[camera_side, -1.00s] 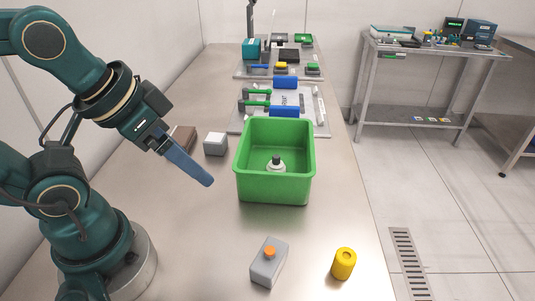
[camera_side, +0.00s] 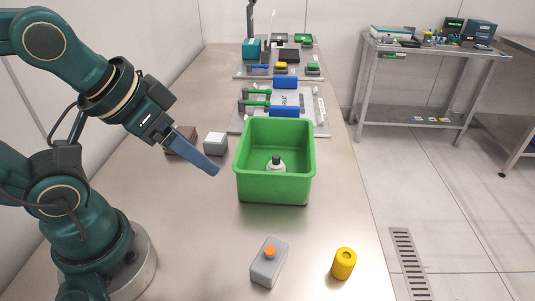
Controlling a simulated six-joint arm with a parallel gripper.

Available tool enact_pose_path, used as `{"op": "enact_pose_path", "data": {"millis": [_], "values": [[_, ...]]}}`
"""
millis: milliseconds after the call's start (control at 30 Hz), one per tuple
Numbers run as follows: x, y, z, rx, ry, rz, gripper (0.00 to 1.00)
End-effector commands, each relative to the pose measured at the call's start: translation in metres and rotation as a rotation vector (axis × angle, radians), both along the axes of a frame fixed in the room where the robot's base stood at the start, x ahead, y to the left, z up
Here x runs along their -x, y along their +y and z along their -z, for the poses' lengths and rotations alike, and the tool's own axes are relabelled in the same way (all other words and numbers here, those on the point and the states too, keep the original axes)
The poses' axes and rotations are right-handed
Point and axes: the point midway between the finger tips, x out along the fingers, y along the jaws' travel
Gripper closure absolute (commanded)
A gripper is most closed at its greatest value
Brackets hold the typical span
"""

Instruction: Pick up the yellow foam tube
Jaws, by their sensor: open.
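The yellow foam tube (camera_side: 343,264) stands upright on the metal table at the front right, near the table's right edge. My gripper (camera_side: 214,170) is in the air at the left, just left of the green bin and well behind and left of the tube. Its blue fingers point down to the right and overlap in this view, so the gap between them does not show. No object shows at the fingertips.
A green bin (camera_side: 274,191) with a white, dark-capped bottle (camera_side: 276,164) inside stands mid-table. A grey box with an orange knob (camera_side: 269,262) stands left of the tube. A grey block (camera_side: 215,143) and a brown block (camera_side: 181,139) are behind my gripper.

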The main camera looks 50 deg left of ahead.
Motion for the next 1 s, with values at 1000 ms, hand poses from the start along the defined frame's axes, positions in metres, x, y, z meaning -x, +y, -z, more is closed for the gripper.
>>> {"op": "enact_pose_path", "data": {"millis": [1000], "values": [[-0.156, -0.152, 0.042, 0.130, -0.751, 1.112, 0.24]]}}
